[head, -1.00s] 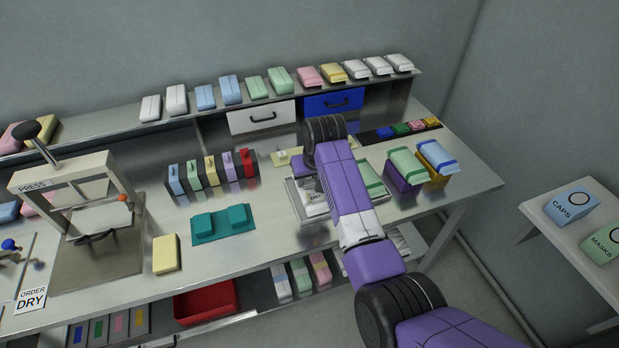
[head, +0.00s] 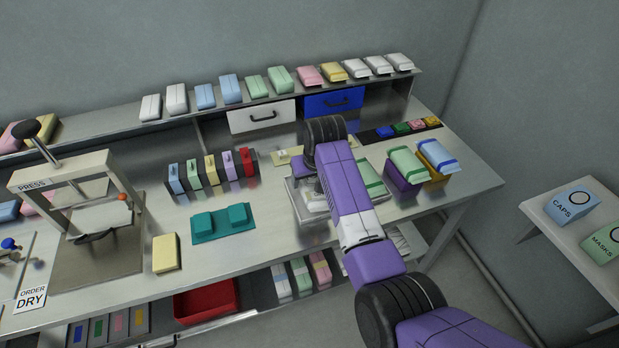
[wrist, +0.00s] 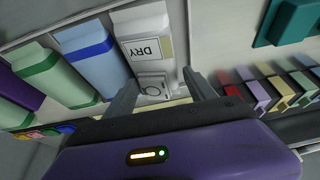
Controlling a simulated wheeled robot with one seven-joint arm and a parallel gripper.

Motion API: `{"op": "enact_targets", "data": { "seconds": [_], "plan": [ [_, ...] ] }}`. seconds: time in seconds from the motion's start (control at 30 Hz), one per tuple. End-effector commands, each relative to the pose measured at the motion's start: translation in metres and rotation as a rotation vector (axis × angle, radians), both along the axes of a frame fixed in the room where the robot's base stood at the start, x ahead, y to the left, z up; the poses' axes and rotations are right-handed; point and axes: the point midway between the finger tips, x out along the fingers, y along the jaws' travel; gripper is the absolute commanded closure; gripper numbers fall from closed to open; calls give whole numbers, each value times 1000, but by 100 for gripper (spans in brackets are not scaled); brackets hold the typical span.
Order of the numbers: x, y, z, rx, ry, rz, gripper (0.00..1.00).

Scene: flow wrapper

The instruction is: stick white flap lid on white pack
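The white pack (wrist: 143,35) bears a DRY label and lies in the metal tray under my gripper. In the head view, my arm hides much of the tray (head: 291,192). A small white flap lid (wrist: 154,88) with a dark ring lies at the pack's end, between my fingers. It looks flat and in contact with the pack, but I cannot tell whether it is stuck. My gripper (wrist: 160,82) has its fingers apart, one on each side of the lid, with a gap at the right finger.
Blue and green packs (wrist: 88,55) lie left of the white pack in the wrist view. A row of coloured boxes (head: 212,170) and a teal fixture (head: 222,224) stand left of the tray. Packs in purple and yellow holders (head: 404,180) stand to its right.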

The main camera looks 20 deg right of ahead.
Motion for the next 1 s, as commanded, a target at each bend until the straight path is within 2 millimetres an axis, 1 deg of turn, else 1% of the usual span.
{"op": "enact_targets", "data": {
  "seconds": [0.23, 0.37, 0.8, 1.0],
  "plan": [
    [-1, 0, -1, 0, 2, -1, 36],
    [-2, 0, 5, 0, 0, -1, 36],
    [-25, 0, 62, 0, -2, -1, 36],
    [-30, 0, 72, 0, 0, -1, 36]
  ]
}}
